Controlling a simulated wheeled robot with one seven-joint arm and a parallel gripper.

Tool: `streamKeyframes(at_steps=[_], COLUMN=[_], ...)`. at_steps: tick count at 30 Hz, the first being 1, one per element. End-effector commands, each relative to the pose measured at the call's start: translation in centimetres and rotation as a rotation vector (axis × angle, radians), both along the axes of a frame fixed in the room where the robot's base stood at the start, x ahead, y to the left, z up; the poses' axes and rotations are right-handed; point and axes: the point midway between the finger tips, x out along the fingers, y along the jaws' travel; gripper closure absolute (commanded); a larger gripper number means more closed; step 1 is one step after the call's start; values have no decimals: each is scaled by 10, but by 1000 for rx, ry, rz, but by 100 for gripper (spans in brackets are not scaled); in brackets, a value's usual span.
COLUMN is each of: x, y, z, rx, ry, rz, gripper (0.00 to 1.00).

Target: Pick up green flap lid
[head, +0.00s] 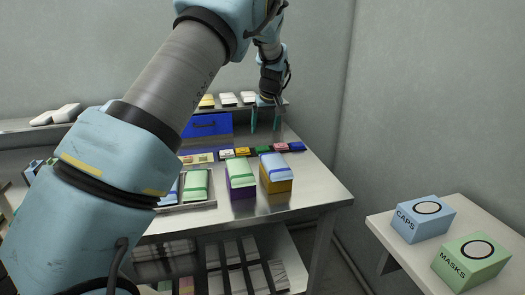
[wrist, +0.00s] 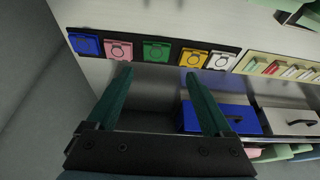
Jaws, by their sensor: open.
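The green flap lid (wrist: 157,51) sits in a dark strip between a pink lid (wrist: 118,48) and a yellow lid (wrist: 193,58) in the wrist view. It also shows small in the head view (head: 263,150), in the row on the metal table. My gripper (wrist: 157,76) is open and empty, its two teal fingers spread apart. In the wrist view the green lid appears just beyond the fingertips, between their lines. In the head view my gripper (head: 265,127) hangs above the table behind the lid row, apart from it.
A blue lid (wrist: 85,43) and a white lid (wrist: 221,61) end the strip. A blue drawer box (wrist: 222,117) lies right of my fingers. Purple (head: 241,190) and orange (head: 277,185) boxes stand in front of the row. A shelf (head: 240,104) runs behind.

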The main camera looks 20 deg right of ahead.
Motion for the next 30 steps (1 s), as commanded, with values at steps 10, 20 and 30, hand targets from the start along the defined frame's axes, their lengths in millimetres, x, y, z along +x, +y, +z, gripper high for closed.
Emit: streamKeyframes(at_steps=[10,20,30], x=[18,30,43], y=[-5,-8,-11], z=[-42,-66,-97], rx=[1,2,-2], ry=[-2,-1,-4], rz=[0,0,-2], gripper=[15,15,15])
